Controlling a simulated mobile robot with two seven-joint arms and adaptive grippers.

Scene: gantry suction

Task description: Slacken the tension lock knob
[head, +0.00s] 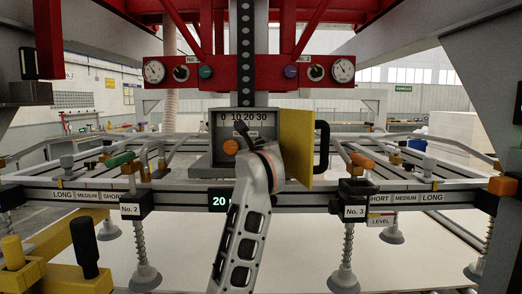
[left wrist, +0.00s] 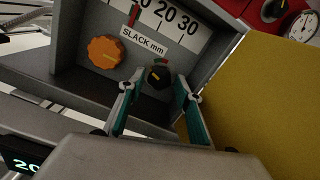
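A grey box (head: 217,117) with a scale marked 0 to 30 sits at the centre. In the left wrist view the scale plate reads SLACK mm (left wrist: 144,40). An orange knob (left wrist: 106,51) is below the scale at left; it also shows in the head view (head: 230,147). A small black knob (left wrist: 158,77) with an orange mark is to its right, with red and green marks near it. No label shows which is the tension lock knob. My left gripper (left wrist: 157,88) is open, its fingers on either side of the black knob, with no clear contact. My right gripper is out of view.
A yellow door (head: 297,143) with a black handle (head: 322,147) stands open beside the box. A display (head: 220,200) reading 20 is below. Gauges, small knobs and a red frame (head: 215,70) are above. Suction cups (head: 145,278) hang from the rails.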

